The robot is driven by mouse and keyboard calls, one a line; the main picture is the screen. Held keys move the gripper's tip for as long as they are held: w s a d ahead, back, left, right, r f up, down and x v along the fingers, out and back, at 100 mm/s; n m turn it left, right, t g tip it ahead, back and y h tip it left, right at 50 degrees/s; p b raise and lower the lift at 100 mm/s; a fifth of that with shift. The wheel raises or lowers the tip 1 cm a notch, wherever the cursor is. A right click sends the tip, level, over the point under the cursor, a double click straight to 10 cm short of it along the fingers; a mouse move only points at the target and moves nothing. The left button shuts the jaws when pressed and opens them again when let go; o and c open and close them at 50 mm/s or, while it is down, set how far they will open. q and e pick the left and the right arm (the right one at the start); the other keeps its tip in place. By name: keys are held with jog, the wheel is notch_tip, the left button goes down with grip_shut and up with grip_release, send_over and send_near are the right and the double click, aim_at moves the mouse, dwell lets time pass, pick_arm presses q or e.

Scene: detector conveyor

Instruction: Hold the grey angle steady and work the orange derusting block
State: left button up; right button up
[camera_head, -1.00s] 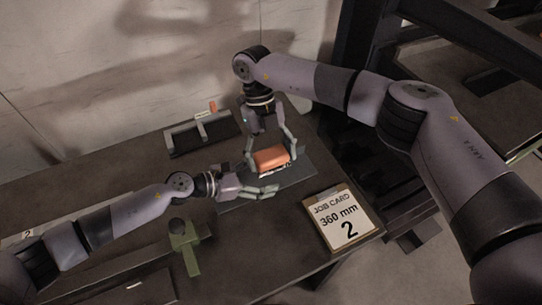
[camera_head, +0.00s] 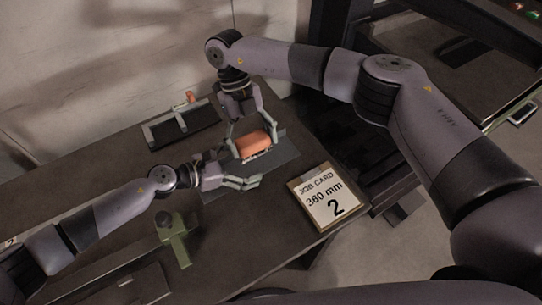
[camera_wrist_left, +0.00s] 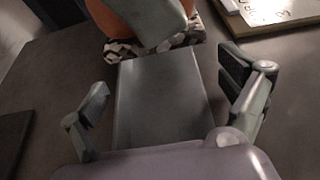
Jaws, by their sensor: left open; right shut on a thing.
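The grey angle (camera_head: 280,154) lies flat on the bench; in the left wrist view its grey face (camera_wrist_left: 165,100) runs between my left fingers. My left gripper (camera_head: 246,183) is open at the angle's near side; in the left wrist view its fingers (camera_wrist_left: 165,105) stand apart on either side of it, with gaps. The orange derusting block (camera_head: 256,143) is held in my right gripper (camera_head: 252,138), over the angle. A speckled black-and-white layer (camera_wrist_left: 130,50) shows under the block, close to the angle's face; whether it touches cannot be told.
A job card reading 360 mm, 2 (camera_head: 330,197) lies right of the angle near the bench edge. A green clamp-like fixture (camera_head: 174,238) stands at the front. A dark tray with a pale rail (camera_head: 180,124) lies behind. Bare bench (camera_head: 235,245) shows in front.

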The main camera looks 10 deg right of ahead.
pick_arm(q)
jog(key=v, duration=1.1)
jog(key=shift+s, duration=0.1)
jog(key=shift+s+a+r, duration=0.1)
jog(key=shift+a+r, duration=0.05)
jog(key=shift+a, duration=0.2)
jog(key=shift+r, duration=0.1)
